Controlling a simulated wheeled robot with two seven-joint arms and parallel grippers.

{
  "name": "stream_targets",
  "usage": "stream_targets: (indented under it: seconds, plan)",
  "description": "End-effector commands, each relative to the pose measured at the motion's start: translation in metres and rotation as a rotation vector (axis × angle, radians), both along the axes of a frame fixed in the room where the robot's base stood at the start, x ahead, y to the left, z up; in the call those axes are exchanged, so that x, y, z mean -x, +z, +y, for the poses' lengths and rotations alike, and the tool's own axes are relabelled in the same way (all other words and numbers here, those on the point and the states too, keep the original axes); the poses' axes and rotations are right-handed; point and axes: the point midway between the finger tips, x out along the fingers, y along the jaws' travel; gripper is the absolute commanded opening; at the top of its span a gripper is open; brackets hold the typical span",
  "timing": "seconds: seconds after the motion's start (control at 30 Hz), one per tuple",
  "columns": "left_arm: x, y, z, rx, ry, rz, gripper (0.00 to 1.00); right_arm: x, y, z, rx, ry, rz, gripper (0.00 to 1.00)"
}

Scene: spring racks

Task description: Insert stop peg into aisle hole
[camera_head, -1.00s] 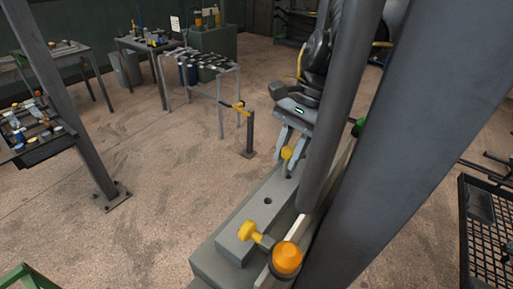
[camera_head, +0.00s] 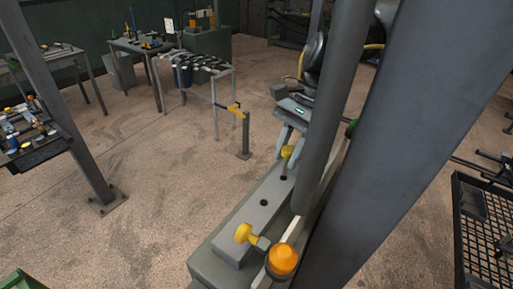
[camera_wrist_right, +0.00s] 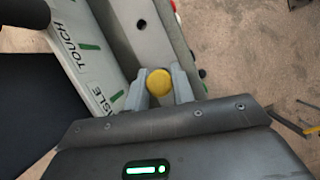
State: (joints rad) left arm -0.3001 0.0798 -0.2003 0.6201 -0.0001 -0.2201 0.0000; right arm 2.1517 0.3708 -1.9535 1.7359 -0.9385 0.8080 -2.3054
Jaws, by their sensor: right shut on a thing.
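The stop peg has a round yellow head (camera_head: 287,152) and a thin stem. My right gripper (camera_head: 289,147) is shut on it, above the far part of a long grey block (camera_head: 245,220). The stem points down at a dark spot on the block, and I cannot tell whether its tip is inside a hole. Another dark hole (camera_head: 263,203) lies open nearer the camera. In the right wrist view the yellow head (camera_wrist_right: 158,82) sits between the two fingertips, with an open hole (camera_wrist_right: 141,25) in the block beyond. My left gripper is not in view.
A yellow knob (camera_head: 245,233) and an orange dome (camera_head: 283,260) stand at the block's near end. A pale rail (camera_wrist_right: 88,55) with lettering runs beside the block. A short post (camera_head: 246,135) stands on the floor behind.

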Motion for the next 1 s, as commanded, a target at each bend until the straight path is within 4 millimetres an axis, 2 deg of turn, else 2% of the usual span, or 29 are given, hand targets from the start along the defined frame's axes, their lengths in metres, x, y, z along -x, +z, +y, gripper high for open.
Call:
stream_targets:
  seconds: [1.0]
  plan:
    - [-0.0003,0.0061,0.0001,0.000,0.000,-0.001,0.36,0.0003,0.0004,-0.0002,0.000,0.001,0.000,0.00]
